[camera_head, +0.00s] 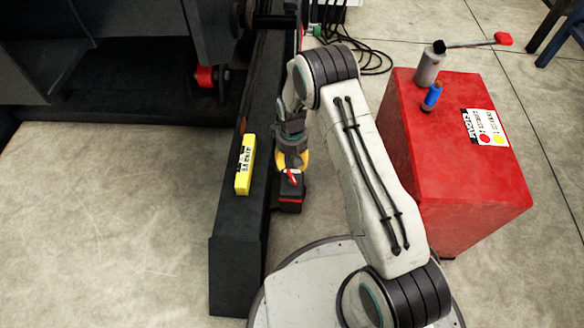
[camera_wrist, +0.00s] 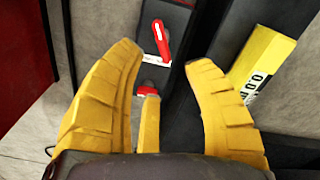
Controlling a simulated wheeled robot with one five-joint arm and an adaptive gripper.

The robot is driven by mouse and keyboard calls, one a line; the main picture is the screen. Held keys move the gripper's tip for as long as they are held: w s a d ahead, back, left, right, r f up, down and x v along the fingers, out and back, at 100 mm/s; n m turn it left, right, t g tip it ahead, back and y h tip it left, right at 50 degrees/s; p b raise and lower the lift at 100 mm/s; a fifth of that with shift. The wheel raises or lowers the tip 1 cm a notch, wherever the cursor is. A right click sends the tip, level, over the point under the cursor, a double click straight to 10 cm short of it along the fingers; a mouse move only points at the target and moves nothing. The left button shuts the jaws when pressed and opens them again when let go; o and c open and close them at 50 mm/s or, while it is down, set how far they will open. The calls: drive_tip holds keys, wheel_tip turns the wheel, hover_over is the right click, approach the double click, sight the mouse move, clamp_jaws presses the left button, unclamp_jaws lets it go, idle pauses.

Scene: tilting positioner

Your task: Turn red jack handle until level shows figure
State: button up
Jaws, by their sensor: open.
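The red jack handle (camera_wrist: 161,38) sits on a dark box-shaped jack (camera_head: 290,198) beside the long dark beam. The handle also shows in the head view (camera_head: 292,177), just below my gripper (camera_head: 291,160). The yellow level (camera_head: 245,165) lies on top of the beam, left of my gripper. It also shows in the wrist view (camera_wrist: 256,65), with part of its figure visible but too unclear to read fully. My yellow fingers (camera_wrist: 165,58) are spread open, with the handle beyond and between their tips. Contact with it is not evident.
The dark beam (camera_head: 237,250) runs along the left of my arm. Black cables (camera_head: 365,58) lie behind.

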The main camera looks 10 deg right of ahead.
drive_tip(key=shift+r, duration=1.95)
drive_tip(key=s+d+r+p, duration=0.2)
drive_tip(key=r+p, duration=0.4)
drive_tip(key=r, duration=0.6)
drive_tip(key=s+d+r+m+t+p, duration=0.15)
drive_tip(key=r+p, duration=0.35)
drive_tip(key=r, duration=0.7)
drive_tip(key=s+d+r+p, duration=0.1)
drive_tip(key=s+r+p, duration=0.35)
drive_tip(key=r, duration=0.85)
drive_tip(key=s+d+r+p, duration=0.2)
drive_tip(key=s+r+p, duration=0.4)
drive_tip(key=r, duration=0.5)
drive_tip(key=s+d+r+m+t+p, duration=0.1)
drive_tip(key=s+r+p, duration=0.6)
drive_tip(key=r+p, duration=0.3)
drive_tip(key=s+d+r+m+t+p, duration=0.1)
drive_tip(key=s+d+r+p, duration=0.1)
drive_tip(key=s+r+p, duration=0.5)
wheel_tip(320, 180, up, 5)
drive_tip(key=shift+d+r+p, duration=0.1)
drive_tip(key=shift+d+p, duration=0.25)
drive_tip(key=shift+p, duration=0.55)
drive_tip(key=shift+a, duration=0.1)
